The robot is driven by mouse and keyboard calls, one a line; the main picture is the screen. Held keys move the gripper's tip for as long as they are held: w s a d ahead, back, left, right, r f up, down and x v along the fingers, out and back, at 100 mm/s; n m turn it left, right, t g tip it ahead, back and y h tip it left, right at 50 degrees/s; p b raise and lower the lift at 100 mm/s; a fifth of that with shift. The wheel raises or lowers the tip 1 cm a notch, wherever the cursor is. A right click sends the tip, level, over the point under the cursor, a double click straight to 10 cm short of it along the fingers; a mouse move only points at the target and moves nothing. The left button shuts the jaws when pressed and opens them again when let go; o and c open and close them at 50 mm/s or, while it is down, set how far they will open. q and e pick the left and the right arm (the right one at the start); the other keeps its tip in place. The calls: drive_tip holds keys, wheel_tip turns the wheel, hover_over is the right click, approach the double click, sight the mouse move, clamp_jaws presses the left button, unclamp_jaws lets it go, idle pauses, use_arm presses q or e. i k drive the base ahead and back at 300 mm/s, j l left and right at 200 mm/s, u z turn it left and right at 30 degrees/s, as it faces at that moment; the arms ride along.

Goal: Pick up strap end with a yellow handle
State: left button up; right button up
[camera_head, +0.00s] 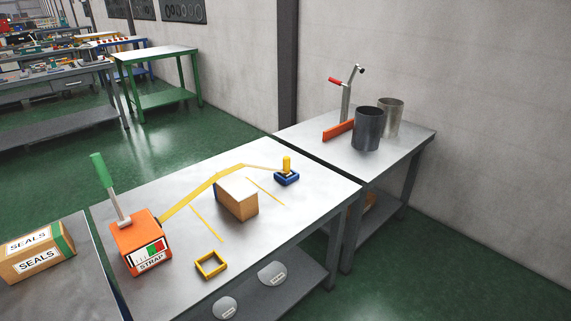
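The yellow handle (287,164) stands upright at the strap's far end, on a small blue base (287,178) at the back right of the grey table. The yellow strap (189,199) runs from the orange strap dispenser (135,239) at the table's left, up over a brown box (237,200), to that end. The dispenser has a green lever and a "STRAP" label. Neither of my grippers shows in the head view.
A yellow square frame (211,265) lies near the front edge of the table (185,288). Yellow lines mark the tabletop beside the box. A second table (405,140) at the right holds two metal cylinders (367,129) and a red-handled tool (346,100). A "SEALS" box (40,255) sits at left.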

sight(287, 159)
drive_tip(key=i+l+u, duration=0.1)
drive_tip(key=i+l, duration=0.15)
drive_tip(key=i+l+u, duration=0.15)
drive_tip(key=l, duration=0.3)
drive_tip(key=i+l+u, duration=0.1)
drive_tip(key=i+l, duration=0.25)
drive_tip(key=i+l+u, duration=0.1)
drive_tip(key=l, duration=0.35)
drive_tip(key=i+l+u, duration=0.1)
drive_tip(key=i+l, duration=0.2)
drive_tip(key=l, duration=0.15)
drive_tip(key=i+l+u, duration=0.15)
drive_tip(key=l, duration=0.3)
drive_tip(key=i+l+u, duration=0.1)
drive_tip(key=i+l, duration=0.15)
drive_tip(key=l, duration=0.2)
drive_tip(key=i+l+u, duration=0.1)
drive_tip(key=l, duration=0.4)
